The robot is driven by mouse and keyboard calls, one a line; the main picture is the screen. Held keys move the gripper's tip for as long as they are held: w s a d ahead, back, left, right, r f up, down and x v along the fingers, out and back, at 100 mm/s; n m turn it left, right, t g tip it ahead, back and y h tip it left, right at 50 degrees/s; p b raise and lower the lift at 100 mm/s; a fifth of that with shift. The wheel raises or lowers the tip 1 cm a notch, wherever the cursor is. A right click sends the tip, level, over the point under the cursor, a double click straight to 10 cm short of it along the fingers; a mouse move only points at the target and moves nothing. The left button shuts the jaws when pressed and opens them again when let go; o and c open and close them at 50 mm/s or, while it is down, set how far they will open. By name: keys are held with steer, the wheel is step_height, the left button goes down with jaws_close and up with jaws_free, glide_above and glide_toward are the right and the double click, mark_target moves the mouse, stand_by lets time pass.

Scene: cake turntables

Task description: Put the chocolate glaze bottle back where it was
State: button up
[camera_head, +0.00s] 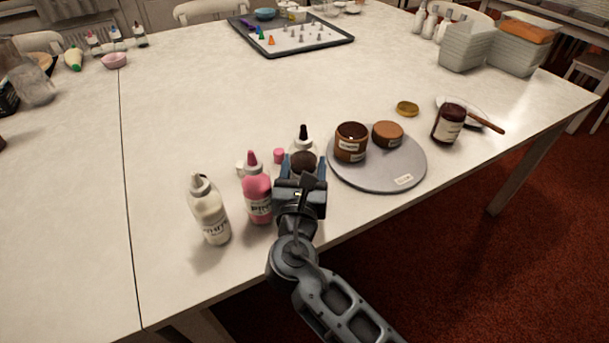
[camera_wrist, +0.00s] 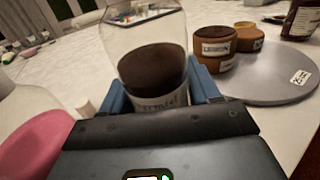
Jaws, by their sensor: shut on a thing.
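The chocolate glaze bottle (camera_head: 303,142) is a clear squeeze bottle with a dark nozzle tip and dark brown filling. It stands upright between the blue-sided fingers of my gripper (camera_head: 303,168), which is shut on it. In the wrist view the bottle (camera_wrist: 152,65) fills the space between the fingers, with its label partly hidden by my gripper. Its base is hidden, so I cannot tell whether it touches the table. A pink glaze bottle (camera_head: 257,190) stands just left of it, and a white glaze bottle (camera_head: 210,212) stands further left.
A pink cap (camera_head: 280,156) lies behind the bottles. A dark jar (camera_head: 449,124) stands right of the turntable. The table (camera_head: 210,110) is clear beyond the bottles.

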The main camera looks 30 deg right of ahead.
steer(key=shift+f, duration=0.9)
steer(key=shift+f, duration=0.1)
steer(key=o, duration=0.5)
steer(key=shift+s, duration=0.1)
steer(key=v, duration=1.1)
steer(key=shift+s+a, duration=0.25)
steer(key=shift+s, duration=0.05)
